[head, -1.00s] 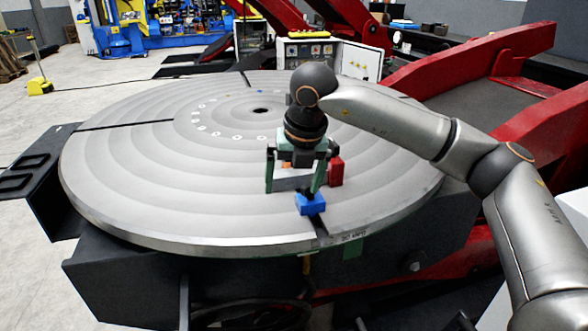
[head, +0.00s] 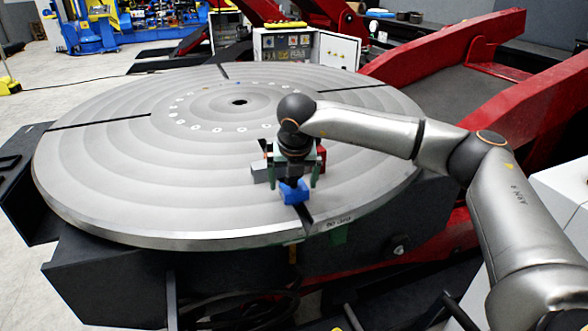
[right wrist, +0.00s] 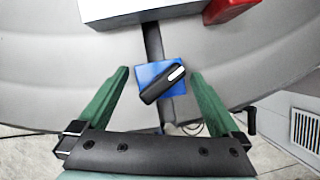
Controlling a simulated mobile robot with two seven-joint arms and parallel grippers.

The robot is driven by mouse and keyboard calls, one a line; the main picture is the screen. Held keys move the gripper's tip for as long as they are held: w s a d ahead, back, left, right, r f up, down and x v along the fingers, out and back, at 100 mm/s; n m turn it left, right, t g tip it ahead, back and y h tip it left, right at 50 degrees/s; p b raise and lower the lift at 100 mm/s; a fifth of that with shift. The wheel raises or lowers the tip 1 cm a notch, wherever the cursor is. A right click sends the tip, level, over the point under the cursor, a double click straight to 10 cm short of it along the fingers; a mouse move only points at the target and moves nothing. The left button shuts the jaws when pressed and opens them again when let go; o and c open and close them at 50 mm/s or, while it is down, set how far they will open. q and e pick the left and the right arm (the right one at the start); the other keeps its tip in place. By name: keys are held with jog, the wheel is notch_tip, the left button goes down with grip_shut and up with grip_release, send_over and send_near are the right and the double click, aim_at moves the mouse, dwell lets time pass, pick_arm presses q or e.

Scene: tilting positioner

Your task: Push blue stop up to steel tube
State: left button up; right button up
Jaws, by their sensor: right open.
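The blue stop (head: 294,191) sits over a dark radial slot near the front rim of the round table. In the right wrist view the blue stop (right wrist: 164,76) carries a black lever with a white stripe. My left gripper is not in view.
A red block (head: 322,157) stands beside the tube, also at the upper right of the wrist view (right wrist: 228,9). The grooved round table (head: 110,170) is otherwise mostly clear. Red ramp beams (head: 440,55) and a control cabinet (head: 290,45) stand behind it.

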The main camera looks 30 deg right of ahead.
jog(key=shift+w+d+f, duration=0.1)
jog(key=shift+w+f, duration=0.1)
jog(key=shift+f, duration=0.3)
grip_shut()
dwell(0.6)
